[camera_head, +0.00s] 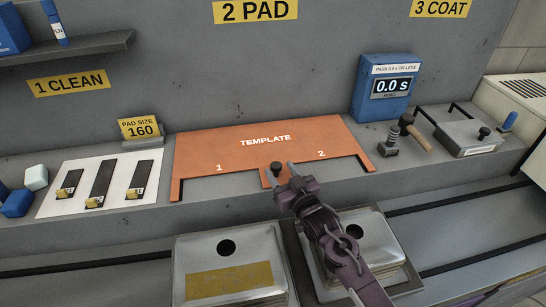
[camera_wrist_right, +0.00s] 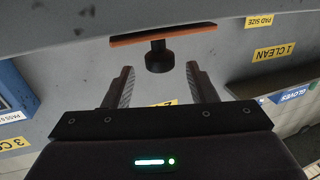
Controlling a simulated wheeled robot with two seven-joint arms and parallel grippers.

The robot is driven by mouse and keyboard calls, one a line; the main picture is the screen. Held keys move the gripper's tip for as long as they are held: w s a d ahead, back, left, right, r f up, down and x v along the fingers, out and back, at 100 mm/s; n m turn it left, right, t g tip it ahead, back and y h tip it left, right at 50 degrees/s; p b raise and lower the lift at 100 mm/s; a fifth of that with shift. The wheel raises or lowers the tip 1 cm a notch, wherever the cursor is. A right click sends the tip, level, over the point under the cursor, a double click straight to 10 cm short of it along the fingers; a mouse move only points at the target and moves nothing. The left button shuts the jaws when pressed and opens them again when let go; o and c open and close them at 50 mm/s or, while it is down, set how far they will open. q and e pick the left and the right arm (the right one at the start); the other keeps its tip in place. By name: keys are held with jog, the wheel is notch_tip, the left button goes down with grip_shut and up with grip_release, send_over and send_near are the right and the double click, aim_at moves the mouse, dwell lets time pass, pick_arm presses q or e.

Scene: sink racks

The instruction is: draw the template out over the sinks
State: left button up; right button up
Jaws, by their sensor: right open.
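The orange template (camera_head: 235,151) lies on the grey ledge behind the sinks, with slots marked 1 and 2. A black knob (camera_head: 276,168) stands on its front middle tab. My right gripper (camera_head: 282,171) is open, with its fingertips at either side of the knob in the head view. In the right wrist view the knob (camera_wrist_right: 159,57) sits between and just beyond the open fingers (camera_wrist_right: 160,85), under the orange edge of the template (camera_wrist_right: 163,34); I see no contact. Two metal sinks (camera_head: 222,248) stand in front, the right sink (camera_head: 368,240) partly hidden by my right arm. My left gripper is not seen.
A blue timer box (camera_head: 387,86) reading 0.0 s stands behind right. A white board (camera_head: 70,202) with black pads lies left. Dark rails (camera_head: 460,202) run along the front.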

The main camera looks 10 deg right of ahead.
aim_at(273, 160)
jog(key=p+x, duration=0.1)
jog(key=x, duration=0.4)
jog(key=shift+w+a, duration=0.1)
jog(key=shift+w, duration=0.25)
grip_shut()
